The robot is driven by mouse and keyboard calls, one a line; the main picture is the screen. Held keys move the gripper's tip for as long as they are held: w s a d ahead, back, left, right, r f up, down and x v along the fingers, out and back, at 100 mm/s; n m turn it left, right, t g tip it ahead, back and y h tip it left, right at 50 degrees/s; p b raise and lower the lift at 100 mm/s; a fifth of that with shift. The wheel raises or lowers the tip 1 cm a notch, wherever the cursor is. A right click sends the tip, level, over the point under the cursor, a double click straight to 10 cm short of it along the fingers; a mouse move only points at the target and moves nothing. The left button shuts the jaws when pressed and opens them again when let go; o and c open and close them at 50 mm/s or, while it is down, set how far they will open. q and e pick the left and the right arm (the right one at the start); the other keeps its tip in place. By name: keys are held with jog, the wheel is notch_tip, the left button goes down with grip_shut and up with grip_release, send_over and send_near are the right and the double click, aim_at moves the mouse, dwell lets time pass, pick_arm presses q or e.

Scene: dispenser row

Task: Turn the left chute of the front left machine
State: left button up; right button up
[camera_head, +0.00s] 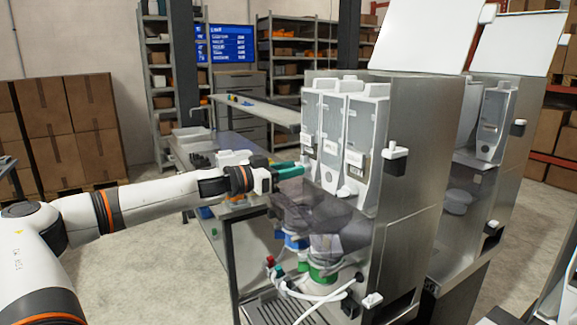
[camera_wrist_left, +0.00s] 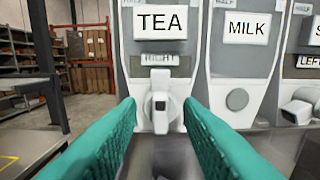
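The front left machine (camera_head: 412,140) is a steel dispenser with white chutes on its front. In the left wrist view, the leftmost chute is marked TEA (camera_wrist_left: 160,22), with a small RIGHT label above a white knob (camera_wrist_left: 160,82) that has a dark square on it. Beside it is a MILK chute (camera_wrist_left: 245,65) with a round grey disc. A chute at the right edge has a LEFT label and a knob (camera_wrist_left: 298,112). My left gripper (camera_head: 290,170) has teal fingers (camera_wrist_left: 160,104), open, on either side of the TEA knob, with visible gaps. My right gripper is not in view.
A translucent hopper (camera_head: 310,205) and a blender-like part with a green band (camera_head: 324,272) sit below the chutes, above a drip grate (camera_head: 275,310). A second machine (camera_head: 500,150) stands at right. A table (camera_head: 185,145) and shelves stand behind.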

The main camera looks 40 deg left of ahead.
pick_arm(q)
jog(key=shift+c, duration=0.5)
grip_shut()
jog(key=shift+m, duration=0.3)
jog(key=shift+d+f+m+b, duration=0.15)
jog(key=shift+m+b, duration=1)
jog(key=shift+m, duration=4.6)
jog(key=shift+f+m+b, duration=0.15)
jog(key=shift+m+b, duration=1)
jog(key=shift+m, duration=4.6)
